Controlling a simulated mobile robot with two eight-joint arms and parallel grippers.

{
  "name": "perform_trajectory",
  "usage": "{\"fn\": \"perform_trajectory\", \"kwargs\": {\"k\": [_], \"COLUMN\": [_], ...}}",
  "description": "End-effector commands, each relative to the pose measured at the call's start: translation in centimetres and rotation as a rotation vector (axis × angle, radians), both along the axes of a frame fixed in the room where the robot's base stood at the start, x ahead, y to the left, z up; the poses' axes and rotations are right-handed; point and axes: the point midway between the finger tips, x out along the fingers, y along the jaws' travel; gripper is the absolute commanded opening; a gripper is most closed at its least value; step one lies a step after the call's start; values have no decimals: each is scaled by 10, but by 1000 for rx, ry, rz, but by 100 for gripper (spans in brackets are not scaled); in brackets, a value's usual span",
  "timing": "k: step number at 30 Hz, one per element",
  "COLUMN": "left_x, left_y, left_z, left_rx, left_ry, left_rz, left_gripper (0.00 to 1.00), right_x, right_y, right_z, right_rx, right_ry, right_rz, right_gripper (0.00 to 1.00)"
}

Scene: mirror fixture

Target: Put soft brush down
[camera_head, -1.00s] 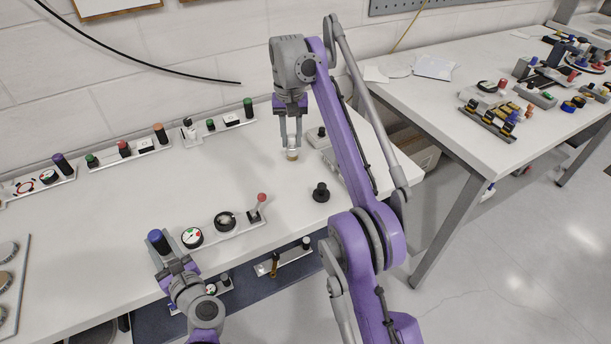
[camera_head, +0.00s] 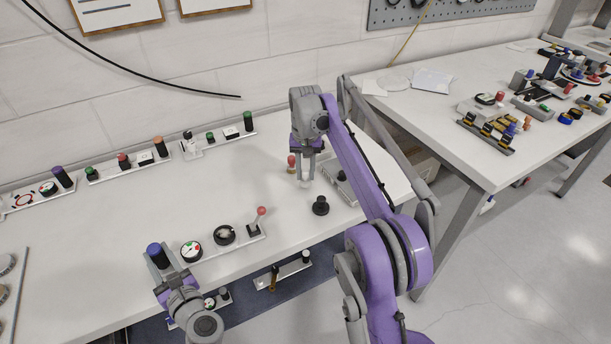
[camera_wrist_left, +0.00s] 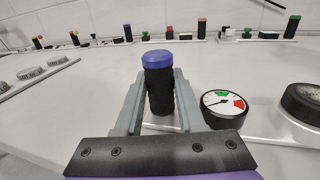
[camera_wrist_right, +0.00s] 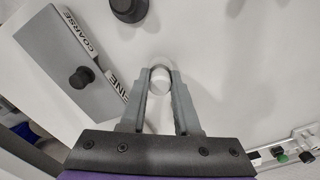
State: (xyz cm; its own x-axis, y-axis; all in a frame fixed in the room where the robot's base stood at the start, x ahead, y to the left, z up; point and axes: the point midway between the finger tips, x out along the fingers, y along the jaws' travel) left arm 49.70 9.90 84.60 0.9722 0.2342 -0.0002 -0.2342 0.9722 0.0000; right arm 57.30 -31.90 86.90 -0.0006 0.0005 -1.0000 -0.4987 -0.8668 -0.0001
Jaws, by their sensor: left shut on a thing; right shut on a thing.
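My right gripper (camera_head: 305,180) is shut on a small pale round thing, taken to be the soft brush (camera_wrist_right: 160,78). Only its whitish end shows clearly between the fingers in the right wrist view; any bristles are hidden. It is at or just above the white bench, and I cannot tell whether it touches. My left gripper (camera_wrist_left: 160,105) is shut around a black upright handle with a blue top (camera_wrist_left: 158,60), beside a dial gauge at the bench's front.
A grey block labelled COARSE and FINE (camera_wrist_right: 68,60) is close by the right gripper. A black knob (camera_head: 320,205) stands in front of it and a red-topped piece (camera_head: 292,164) just behind left. Fixture strips (camera_head: 148,157) line the back. The bench middle (camera_head: 130,215) is clear.

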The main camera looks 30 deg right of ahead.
Motion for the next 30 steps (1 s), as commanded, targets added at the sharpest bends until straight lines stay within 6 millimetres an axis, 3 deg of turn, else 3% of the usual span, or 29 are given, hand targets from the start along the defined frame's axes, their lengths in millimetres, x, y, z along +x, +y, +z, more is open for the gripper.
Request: {"fn": "perform_trajectory", "kwargs": {"k": [4, 15, 16, 20, 30], "left_x": [0, 0, 0, 0, 0], "left_y": [0, 0, 0, 0, 0], "left_z": [0, 0, 0, 0, 0], "left_rx": [0, 0, 0, 0, 0], "left_ry": [0, 0, 0, 0, 0], "left_rz": [1, 1, 1, 1, 1], "left_gripper": [0, 0, 0, 0, 0], "right_x": [0, 0, 0, 0, 0], "right_y": [0, 0, 0, 0, 0], "right_z": [-15, -19, -19, -19, -17], "right_rx": [0, 0, 0, 0, 0], "right_ry": [0, 0, 0, 0, 0], "right_rz": [0, 0, 0, 0, 0], "right_gripper": [0, 0, 34, 57, 60]}}
